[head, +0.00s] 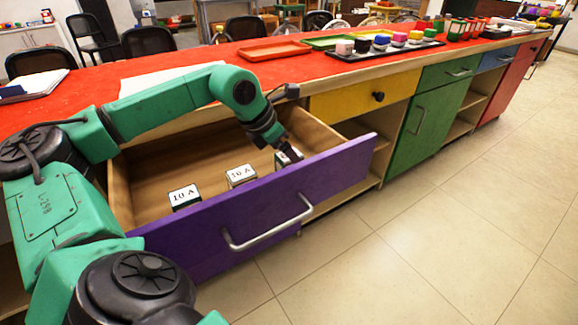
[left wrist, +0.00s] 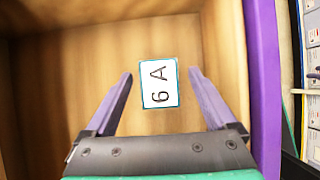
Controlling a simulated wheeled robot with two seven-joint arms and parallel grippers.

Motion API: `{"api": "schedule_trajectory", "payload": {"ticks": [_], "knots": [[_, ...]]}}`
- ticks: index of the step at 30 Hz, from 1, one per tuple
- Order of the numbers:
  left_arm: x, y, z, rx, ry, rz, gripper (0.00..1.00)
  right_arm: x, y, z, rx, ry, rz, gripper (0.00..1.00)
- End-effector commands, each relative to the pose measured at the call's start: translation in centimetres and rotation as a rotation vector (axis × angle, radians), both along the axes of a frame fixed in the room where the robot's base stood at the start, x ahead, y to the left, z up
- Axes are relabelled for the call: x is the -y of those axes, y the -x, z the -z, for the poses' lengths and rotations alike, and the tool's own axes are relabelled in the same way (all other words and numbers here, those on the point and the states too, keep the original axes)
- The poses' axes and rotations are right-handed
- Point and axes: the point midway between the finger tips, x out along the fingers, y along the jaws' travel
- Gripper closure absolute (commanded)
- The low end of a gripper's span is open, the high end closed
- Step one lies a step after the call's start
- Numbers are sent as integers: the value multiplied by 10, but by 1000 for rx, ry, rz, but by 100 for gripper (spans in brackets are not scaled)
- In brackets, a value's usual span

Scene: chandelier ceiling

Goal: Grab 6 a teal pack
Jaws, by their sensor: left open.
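The 6 A pack (left wrist: 158,83) is a small box with a white label and thin teal edges. It lies on the floor of the open drawer, between and just ahead of the fingertips in the left wrist view. My left gripper (left wrist: 160,78) is open, with one finger on each side of the pack and gaps visible on both sides. In the head view the left gripper (head: 288,151) reaches down into the drawer's right end and partly hides the same pack (head: 284,160). My right gripper is not in view.
The purple-fronted drawer (head: 190,243) is pulled out, with wooden side walls close to the gripper. A 10 A pack (head: 184,197) and a 16 A pack (head: 241,176) lie to the left. The red counter top (head: 60,115) overhangs the drawer's back.

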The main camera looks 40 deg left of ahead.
Motion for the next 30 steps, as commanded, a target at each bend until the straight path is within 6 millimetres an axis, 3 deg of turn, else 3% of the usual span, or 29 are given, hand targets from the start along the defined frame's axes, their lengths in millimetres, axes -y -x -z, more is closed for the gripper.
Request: {"api": "schedule_trajectory", "payload": {"ticks": [4, 11, 14, 18, 19, 30], "knots": [[5, -13, 25, -1, 4, 0, 10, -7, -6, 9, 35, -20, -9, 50], [4, -16, 29, -1, 0, -1, 10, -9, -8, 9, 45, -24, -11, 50], [4, -16, 29, -1, 0, -1, 41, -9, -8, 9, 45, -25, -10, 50], [4, -15, 28, -1, 0, -1, 94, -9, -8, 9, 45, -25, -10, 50], [4, -15, 28, -1, 0, -1, 100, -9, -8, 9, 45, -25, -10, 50], [4, -16, 18, 2, 1, -1, 100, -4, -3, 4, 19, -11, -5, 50]]}}
